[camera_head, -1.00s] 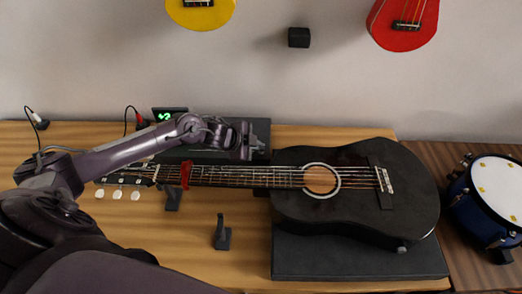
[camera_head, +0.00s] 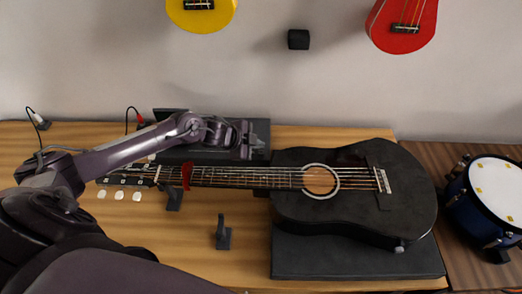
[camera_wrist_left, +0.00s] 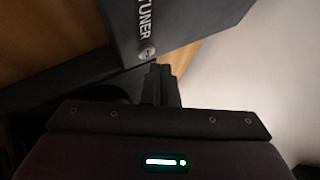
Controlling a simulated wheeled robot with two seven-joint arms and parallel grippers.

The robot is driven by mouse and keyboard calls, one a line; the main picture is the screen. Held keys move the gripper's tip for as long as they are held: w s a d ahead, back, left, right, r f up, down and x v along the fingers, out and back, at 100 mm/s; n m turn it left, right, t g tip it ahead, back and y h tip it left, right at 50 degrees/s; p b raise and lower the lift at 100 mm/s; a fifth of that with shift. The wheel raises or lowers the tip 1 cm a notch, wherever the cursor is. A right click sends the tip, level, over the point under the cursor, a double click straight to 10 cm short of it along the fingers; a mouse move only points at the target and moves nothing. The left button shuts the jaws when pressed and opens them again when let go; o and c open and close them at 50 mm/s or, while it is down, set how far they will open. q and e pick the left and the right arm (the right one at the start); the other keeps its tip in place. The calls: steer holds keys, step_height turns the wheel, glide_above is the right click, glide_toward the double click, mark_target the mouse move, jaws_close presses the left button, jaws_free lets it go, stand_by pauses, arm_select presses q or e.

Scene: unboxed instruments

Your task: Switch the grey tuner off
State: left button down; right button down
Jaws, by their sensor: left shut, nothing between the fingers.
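The grey tuner (camera_head: 262,130) is a dark flat box behind the guitar's neck, with a small upright screen (camera_head: 168,113) at its left end. The screen is dark. In the left wrist view the tuner's panel (camera_wrist_left: 185,22) shows the word TUNER and a small round metal switch part (camera_wrist_left: 147,50). My left gripper (camera_head: 246,142) is over the right part of the tuner, shut and empty. In the left wrist view its fingertips (camera_wrist_left: 161,72) are close beside the switch; I cannot tell whether they touch. My arm hides much of the tuner. My right gripper is not in view.
A black guitar (camera_head: 355,205) lies in front of the tuner, its neck close to my left forearm. A small dark stand (camera_head: 223,233) is in front of the neck. A blue drum (camera_head: 490,195) stands at the right. Cables (camera_head: 128,120) are at the back left.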

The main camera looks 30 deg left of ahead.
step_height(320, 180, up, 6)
steer(key=p, duration=0.5)
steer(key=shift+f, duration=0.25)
